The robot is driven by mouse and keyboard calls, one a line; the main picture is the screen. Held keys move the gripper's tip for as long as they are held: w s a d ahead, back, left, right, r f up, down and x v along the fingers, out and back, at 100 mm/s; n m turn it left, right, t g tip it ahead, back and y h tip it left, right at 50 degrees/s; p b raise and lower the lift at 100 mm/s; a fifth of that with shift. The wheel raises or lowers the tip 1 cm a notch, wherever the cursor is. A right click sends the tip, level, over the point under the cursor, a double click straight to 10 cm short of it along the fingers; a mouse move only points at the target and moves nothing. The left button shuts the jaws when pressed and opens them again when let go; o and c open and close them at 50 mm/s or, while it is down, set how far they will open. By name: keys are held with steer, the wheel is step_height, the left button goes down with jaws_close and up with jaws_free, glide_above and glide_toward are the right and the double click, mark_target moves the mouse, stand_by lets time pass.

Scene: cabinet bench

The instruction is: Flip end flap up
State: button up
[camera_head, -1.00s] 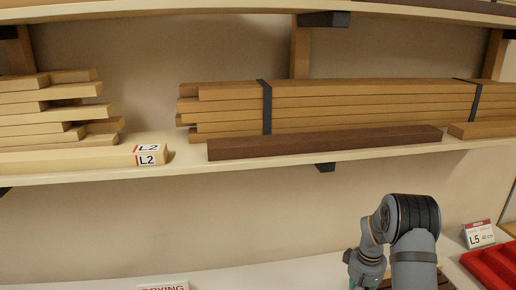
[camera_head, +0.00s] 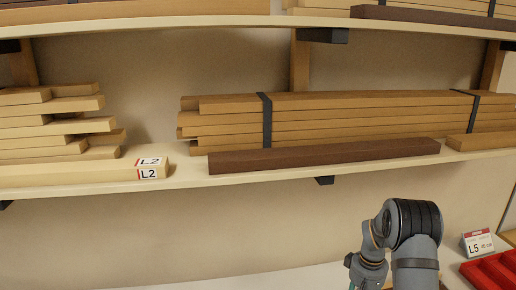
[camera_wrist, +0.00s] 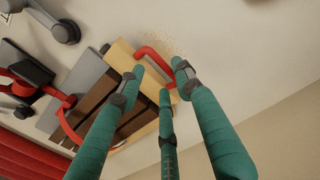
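In the wrist view, my gripper (camera_wrist: 160,82) has teal fingers spread apart with dark joints and nothing visibly held between them. A red bent bar (camera_wrist: 152,58), possibly the end flap, lies just beyond the fingertips at the end of a pale wooden block (camera_wrist: 122,58). I cannot tell whether a finger touches it. Dark brown strips (camera_wrist: 100,98) lie beside the block. A second red curved bar (camera_wrist: 66,122) crosses their far end. The fingers hide part of this assembly.
In the wrist view, grey and black hardware (camera_wrist: 28,68) stands at the left, and red ribbed bins (camera_wrist: 30,160) at lower left. The pale bench (camera_wrist: 230,35) is clear at upper right. In the head view, a shelf (camera_head: 300,170) carries boards above the bench, with an L5 card (camera_head: 478,243) at right.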

step_height(320, 180, up, 6)
steer(key=p, duration=0.4)
steer(key=shift+r, duration=0.25)
step_height(320, 180, down, 9)
steer(key=b, duration=0.6)
steer(key=shift+a+r, duration=0.1)
steer(key=shift+r, duration=0.1)
steer(key=shift+r, duration=0.15)
